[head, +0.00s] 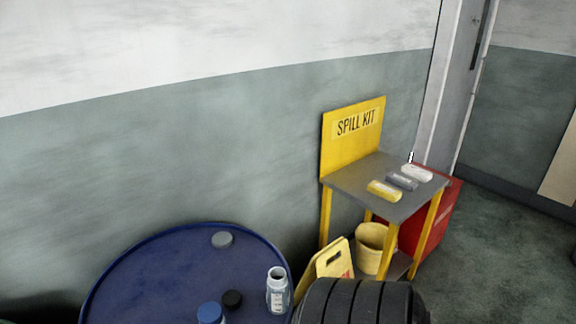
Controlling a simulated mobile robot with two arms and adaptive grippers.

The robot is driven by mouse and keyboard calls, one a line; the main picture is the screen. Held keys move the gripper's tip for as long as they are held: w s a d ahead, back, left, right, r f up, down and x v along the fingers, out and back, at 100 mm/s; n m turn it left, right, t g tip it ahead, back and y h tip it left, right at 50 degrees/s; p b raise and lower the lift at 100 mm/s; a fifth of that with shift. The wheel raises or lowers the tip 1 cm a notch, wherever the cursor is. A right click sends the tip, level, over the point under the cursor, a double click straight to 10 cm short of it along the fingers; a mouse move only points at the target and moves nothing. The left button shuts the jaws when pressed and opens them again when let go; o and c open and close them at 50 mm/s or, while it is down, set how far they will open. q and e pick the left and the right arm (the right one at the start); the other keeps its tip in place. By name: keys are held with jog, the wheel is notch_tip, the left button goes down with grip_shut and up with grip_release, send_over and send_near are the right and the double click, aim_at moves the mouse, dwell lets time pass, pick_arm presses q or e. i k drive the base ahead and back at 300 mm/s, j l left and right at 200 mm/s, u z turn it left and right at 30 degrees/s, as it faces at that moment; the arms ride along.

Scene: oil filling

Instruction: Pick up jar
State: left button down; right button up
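A clear open jar (278,292) with a pale label stands upright near the right edge of the blue drum top (150,275). Its mouth is uncovered. A black cap (232,299) lies just left of it, and a blue-capped container (210,313) is cut off by the bottom edge of the picture. A grey disc (222,240) lies toward the back of the drum top. Neither of my grippers shows in the head view.
A black tyre (345,303) is right of the drum. Behind it are a yellow folding sign (328,262), a yellow bucket (371,250) and a spill kit stand (355,182) with several small packs on top. The drum's left half is clear.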

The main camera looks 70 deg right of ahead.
aim_at(277, 283)
jog(key=k+j+z, duration=0.15)
jog(key=z, duration=1.8)
jog(key=u, duration=2.2)
jog(key=l+z, duration=0.15)
jog(key=z, duration=0.3)
jog(key=k+l+z, duration=0.1)
jog(key=z, duration=0.35)
jog(key=l+z, duration=0.2)
jog(key=z, duration=0.25)
jog(key=l+z, duration=0.1)
jog(key=z, duration=0.35)
jog(key=i+l, duration=0.1)
